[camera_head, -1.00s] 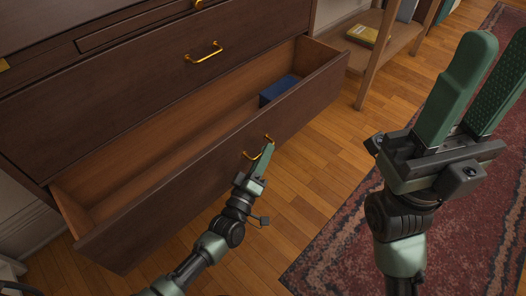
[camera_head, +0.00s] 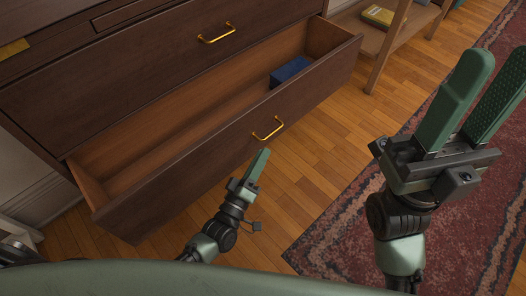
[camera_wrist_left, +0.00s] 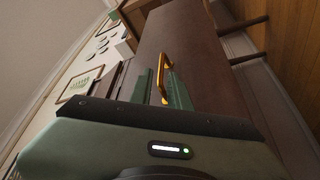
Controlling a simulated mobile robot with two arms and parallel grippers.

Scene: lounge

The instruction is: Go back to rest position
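My left gripper (camera_head: 260,164) is in front of the open drawer (camera_head: 215,168), a little below its gold handle (camera_head: 267,128) and apart from it in the head view. In the left wrist view, its two green fingers (camera_wrist_left: 161,91) are apart, with the gold handle (camera_wrist_left: 165,68) visible beyond and between them. The fingers hold nothing. My right gripper (camera_head: 482,90) is raised at the right of the head view, its two green fingers apart and empty. A dark blue box-like object (camera_head: 289,71) lies in the drawer near its right end.
The dark wooden dresser (camera_head: 130,75) fills the upper left. A wooden shelf (camera_head: 372,40) with a yellow book (camera_head: 378,16) stands at the back right. A red patterned rug (camera_head: 345,225) and bare wood floor (camera_head: 315,140) lie in front.

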